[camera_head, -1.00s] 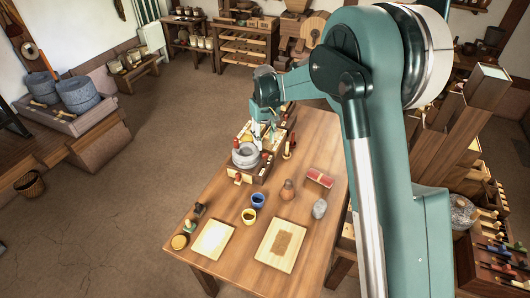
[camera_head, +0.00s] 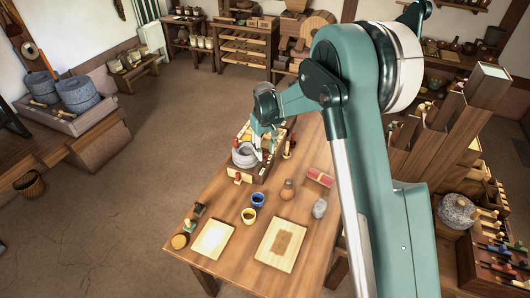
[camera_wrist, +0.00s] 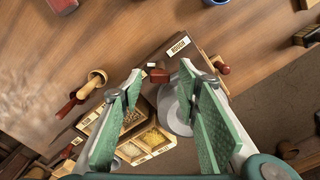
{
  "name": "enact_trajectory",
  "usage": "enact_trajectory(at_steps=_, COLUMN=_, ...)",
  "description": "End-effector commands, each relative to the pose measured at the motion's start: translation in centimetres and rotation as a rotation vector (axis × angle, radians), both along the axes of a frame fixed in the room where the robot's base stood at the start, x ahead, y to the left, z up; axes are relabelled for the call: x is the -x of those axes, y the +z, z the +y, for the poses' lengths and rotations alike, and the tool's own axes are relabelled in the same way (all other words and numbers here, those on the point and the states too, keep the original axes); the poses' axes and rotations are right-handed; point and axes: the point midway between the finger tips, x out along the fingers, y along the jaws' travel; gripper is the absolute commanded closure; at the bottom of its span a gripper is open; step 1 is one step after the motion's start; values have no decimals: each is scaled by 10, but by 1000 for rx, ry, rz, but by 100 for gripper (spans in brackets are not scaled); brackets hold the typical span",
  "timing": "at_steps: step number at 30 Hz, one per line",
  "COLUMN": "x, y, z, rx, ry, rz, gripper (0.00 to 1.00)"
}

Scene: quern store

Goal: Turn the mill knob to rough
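The mill stands on the table in the head view, with a grey round stone (camera_head: 245,155) on a dark wooden base. In the wrist view part of the grey stone (camera_wrist: 172,108) shows past the fingers. A "ROUGH" label (camera_wrist: 178,46) is on the base's edge. A small red piece (camera_wrist: 158,75), perhaps the knob, lies near it, between my fingertips in the picture; I cannot tell if they touch it. My gripper (camera_wrist: 158,86) is open, with its green fingers apart and nothing held. In the head view my gripper (camera_head: 265,148) is over the mill's right side.
A red-and-wood handle (camera_wrist: 222,68) sticks out at the mill's side.

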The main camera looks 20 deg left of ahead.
Motion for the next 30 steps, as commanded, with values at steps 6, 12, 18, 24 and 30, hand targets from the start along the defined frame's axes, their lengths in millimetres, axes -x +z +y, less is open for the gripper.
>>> enact_trajectory(at_steps=6, x=0, y=-8, z=0, rx=0, ry=0, rz=0, gripper=67)
enact_trajectory(at_steps=12, x=0, y=-8, z=0, rx=0, ry=0, rz=0, gripper=67)
enact_trajectory(at_steps=18, x=0, y=-7, z=0, rx=0, ry=0, rz=0, gripper=89)
enact_trajectory(at_steps=24, x=0, y=-7, z=0, rx=0, ry=-1, rz=0, gripper=94)
enact_trajectory(at_steps=30, x=0, y=-8, z=0, rx=0, ry=-25, rz=0, gripper=94)
